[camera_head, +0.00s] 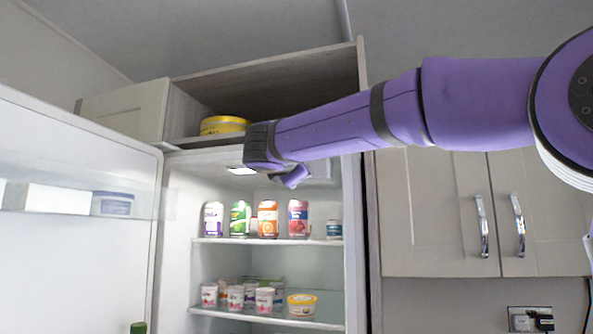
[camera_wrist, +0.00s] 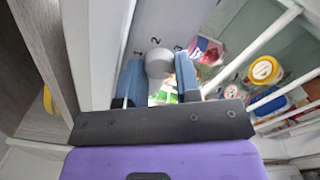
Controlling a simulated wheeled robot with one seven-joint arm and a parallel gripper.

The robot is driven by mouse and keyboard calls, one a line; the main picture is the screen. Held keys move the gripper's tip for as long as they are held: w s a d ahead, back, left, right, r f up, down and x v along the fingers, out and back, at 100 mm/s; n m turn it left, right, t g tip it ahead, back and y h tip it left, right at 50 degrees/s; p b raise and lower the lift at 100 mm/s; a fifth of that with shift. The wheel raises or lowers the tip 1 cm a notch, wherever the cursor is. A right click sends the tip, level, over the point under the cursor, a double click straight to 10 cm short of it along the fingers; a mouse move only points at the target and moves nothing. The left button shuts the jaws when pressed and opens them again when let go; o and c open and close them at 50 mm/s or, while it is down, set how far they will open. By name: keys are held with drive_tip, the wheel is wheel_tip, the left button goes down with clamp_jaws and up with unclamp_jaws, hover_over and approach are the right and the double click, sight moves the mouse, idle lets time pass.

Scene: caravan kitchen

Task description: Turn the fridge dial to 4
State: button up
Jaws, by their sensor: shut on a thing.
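The fridge dial (camera_wrist: 158,62) is a round light-grey knob on a grey panel. In the wrist view it sits between the two blue fingers of my gripper (camera_wrist: 159,74), which is shut on it. Small dark numerals are printed around the dial. In the head view my gripper is up inside the top of the open fridge (camera_head: 178,240), and my arm hides the dial.
The fridge door (camera_head: 75,155) stands open at the left. Several cans stand on the upper shelf (camera_head: 265,241), and several tubs on the lower shelf (camera_head: 262,320). A yellow container (camera_head: 222,126) lies in the open cupboard (camera_head: 290,84) above. Closed cupboards (camera_head: 428,215) are at the right.

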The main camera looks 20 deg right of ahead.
drive_tip(key=shift+m, duration=0.3)
idle(0.4)
drive_tip(key=o, duration=0.9)
